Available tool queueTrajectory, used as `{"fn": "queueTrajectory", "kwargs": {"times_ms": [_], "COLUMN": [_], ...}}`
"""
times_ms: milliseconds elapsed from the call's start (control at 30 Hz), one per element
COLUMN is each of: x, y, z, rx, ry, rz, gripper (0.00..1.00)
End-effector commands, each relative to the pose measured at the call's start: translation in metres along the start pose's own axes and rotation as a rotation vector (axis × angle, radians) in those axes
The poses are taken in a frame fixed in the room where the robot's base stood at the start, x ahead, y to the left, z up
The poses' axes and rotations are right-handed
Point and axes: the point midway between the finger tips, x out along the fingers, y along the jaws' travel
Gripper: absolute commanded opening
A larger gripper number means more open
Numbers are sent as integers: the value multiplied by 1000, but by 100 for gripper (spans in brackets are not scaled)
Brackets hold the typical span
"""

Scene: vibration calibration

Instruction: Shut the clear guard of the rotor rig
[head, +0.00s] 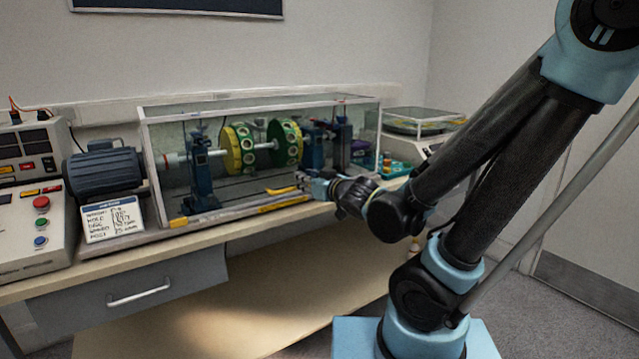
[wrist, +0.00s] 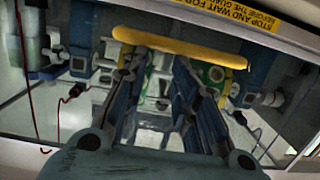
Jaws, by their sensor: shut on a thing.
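The clear guard (head: 262,100) is a framed see-through box over the rotor rig. In the head view it looks down over the rig; I cannot tell whether its lower edge is fully seated. Its yellow bar handle (head: 283,190) is low at the front and crosses the wrist view (wrist: 180,47). My gripper (head: 304,180) is at the right end of the handle in the head view. In the wrist view its fingers (wrist: 158,62) reach the bar and are shut on it. Behind the guard are two green-and-yellow discs (head: 238,150) on a shaft between blue stands (head: 201,172).
A yellow warning label (head: 285,207) runs along the rig's front edge. A motor (head: 104,172), a written card (head: 113,221) and a control box (head: 32,200) stand left. A clear-covered instrument (head: 425,122) and a teal tray (head: 397,168) are right. The bench has a drawer (head: 138,292).

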Motion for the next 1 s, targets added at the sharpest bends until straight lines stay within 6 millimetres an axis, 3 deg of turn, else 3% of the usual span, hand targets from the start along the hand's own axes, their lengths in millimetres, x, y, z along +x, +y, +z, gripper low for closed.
{"fn": "queueTrajectory", "kwargs": {"times_ms": [33,300,1000], "x": [-20,-42,-74], "y": [4,3,-5], "z": [19,12,-2], "rx": [16,2,-15], "ry": [-30,-10,22], "rz": [15,16,2], "gripper": [0,0,0]}}
